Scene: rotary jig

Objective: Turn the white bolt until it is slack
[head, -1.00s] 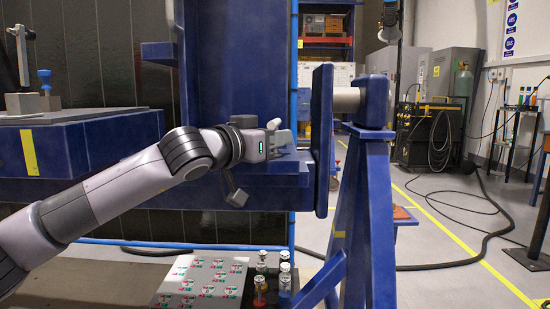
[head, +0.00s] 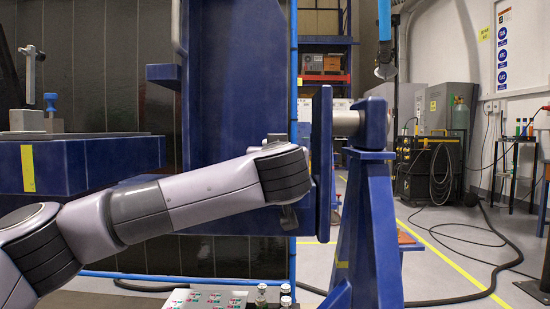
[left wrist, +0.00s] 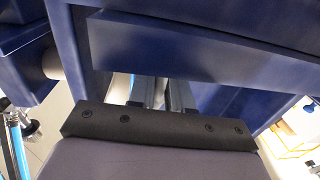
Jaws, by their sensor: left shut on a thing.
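My left arm comes in from the left in the head view, and its wrist end covers the spot where its gripper works at the blue jig (head: 232,85). In the left wrist view, the left gripper (left wrist: 162,92) shows two grey fingers close together, reaching in below a blue beam (left wrist: 190,52) of the jig. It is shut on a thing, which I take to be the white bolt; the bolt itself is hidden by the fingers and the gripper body. A small pale piece (head: 276,137) shows just above the arm in the head view. My right gripper is not in view.
A blue upright plate (head: 321,165) stands right of the wrist, joined by a pale shaft (head: 345,122) to a blue stand (head: 375,225). A blue table (head: 90,165) is at left. A marked panel (head: 208,298) and small bottles (head: 286,290) are below.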

